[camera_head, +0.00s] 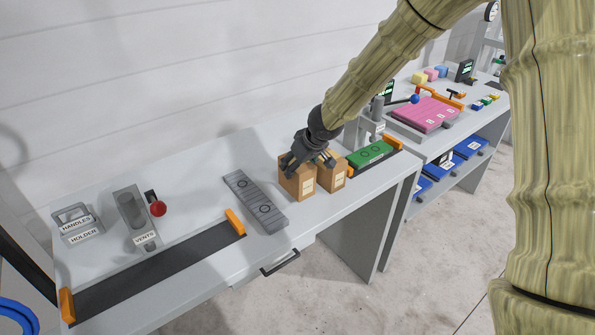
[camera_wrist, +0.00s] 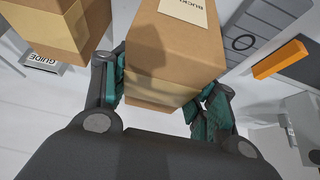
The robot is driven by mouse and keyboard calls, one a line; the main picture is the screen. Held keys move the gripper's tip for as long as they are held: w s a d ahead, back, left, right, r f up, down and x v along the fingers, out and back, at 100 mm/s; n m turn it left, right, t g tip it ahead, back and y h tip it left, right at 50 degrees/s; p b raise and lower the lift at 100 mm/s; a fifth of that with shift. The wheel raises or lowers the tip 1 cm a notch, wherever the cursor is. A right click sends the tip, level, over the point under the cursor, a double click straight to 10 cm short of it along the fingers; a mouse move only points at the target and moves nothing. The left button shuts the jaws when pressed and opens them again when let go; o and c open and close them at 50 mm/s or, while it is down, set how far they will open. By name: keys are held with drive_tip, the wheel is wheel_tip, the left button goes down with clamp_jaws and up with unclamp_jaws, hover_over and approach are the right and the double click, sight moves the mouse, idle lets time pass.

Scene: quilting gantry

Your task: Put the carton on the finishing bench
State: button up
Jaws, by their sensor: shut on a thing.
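Two brown cardboard cartons are at the middle of the long grey bench. My gripper (camera_head: 308,160) is over the left carton (camera_head: 297,184). In the wrist view my gripper (camera_wrist: 165,100) is shut on that carton (camera_wrist: 175,55), a finger on each side; its pale label reads something like "BUCKL", partly cut off. Whether its base touches the bench cannot be told. The other carton (camera_head: 331,172) stands close on the right; it also shows in the wrist view (camera_wrist: 62,25) at upper left, outside my fingers. No sign here names the finishing bench.
The grey bench (camera_head: 205,262) holds a grey strip with circles (camera_head: 255,201) left of the cartons and a green panel (camera_head: 370,154) to the right. Orange stops (camera_head: 235,222) edge the dark strip (camera_head: 160,270). A second bench with a pink block (camera_head: 427,114) stands farther right.

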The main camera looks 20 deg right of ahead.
drive_tip(key=shift+f+b, duration=0.75)
drive_tip(key=shift+f, duration=0.9)
drive_tip(key=shift+a+f, duration=0.1)
drive_tip(key=shift+f, duration=0.05)
drive_tip(key=o, duration=1.7)
drive_tip(key=shift+r, duration=0.25)
drive_tip(key=p+v, duration=0.2)
drive_tip(key=v, duration=1)
drive_tip(key=shift+s+f, duration=0.1)
